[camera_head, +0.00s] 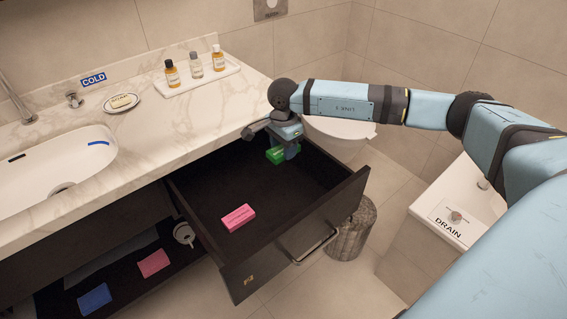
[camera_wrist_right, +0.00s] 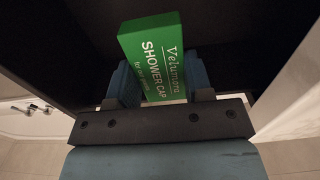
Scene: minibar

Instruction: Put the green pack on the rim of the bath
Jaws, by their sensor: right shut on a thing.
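The green pack (camera_head: 276,155) is held by my right gripper (camera_head: 284,152) over the back part of the open drawer in the head view. In the right wrist view the green pack (camera_wrist_right: 156,62), lettered "SHOWER CAP", sits between the two blue fingers of my right gripper (camera_wrist_right: 160,85). The fingers are shut on it and it is tilted a little. The bath rim (camera_head: 440,232) is at the right of the head view, by the "DRAIN" label; my right arm covers part of the bath. My left gripper is not in view.
The drawer (camera_head: 270,200) stands open with a pink pack (camera_head: 238,217) inside. Below it, a shelf carries another pink pack (camera_head: 154,263) and a blue pack (camera_head: 95,298). A round bin (camera_head: 354,232) stands beside the drawer front. The counter holds a bottle tray (camera_head: 205,82) and soap dish (camera_head: 122,102).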

